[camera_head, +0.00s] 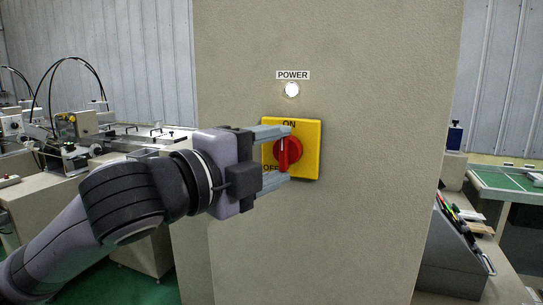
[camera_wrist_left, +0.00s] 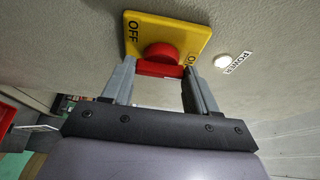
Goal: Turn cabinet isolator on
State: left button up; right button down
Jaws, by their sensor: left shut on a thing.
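The cabinet isolator is a red rotary knob (camera_head: 288,154) on a yellow plate (camera_head: 311,152) on the cabinet front. ON is printed at the plate's top and OFF at its lower left. The knob's grip bar stands near upright, its white mark at the top towards ON. My left gripper (camera_head: 290,155) comes from the left, one finger above and one below the knob, shut on it. In the left wrist view the red knob (camera_wrist_left: 159,57) sits between the fingertips, and the left gripper (camera_wrist_left: 160,82) spans the ends of its bar. The ON label is partly covered there.
A round bright white lamp (camera_head: 292,89) sits under the POWER label (camera_head: 293,75), above the plate. The beige cabinet (camera_head: 370,120) fills the middle. Machines (camera_head: 75,130) stand at the left, and a green-topped table (camera_head: 510,179) at the right.

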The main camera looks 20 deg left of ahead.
pick_arm(q)
jog(key=shift+r, duration=0.1)
jog(key=o, duration=1.1)
jog(key=shift+c, duration=0.2)
jog(key=b+v, duration=0.4)
jog(key=v, duration=0.3)
jog(key=shift+b, duration=0.35)
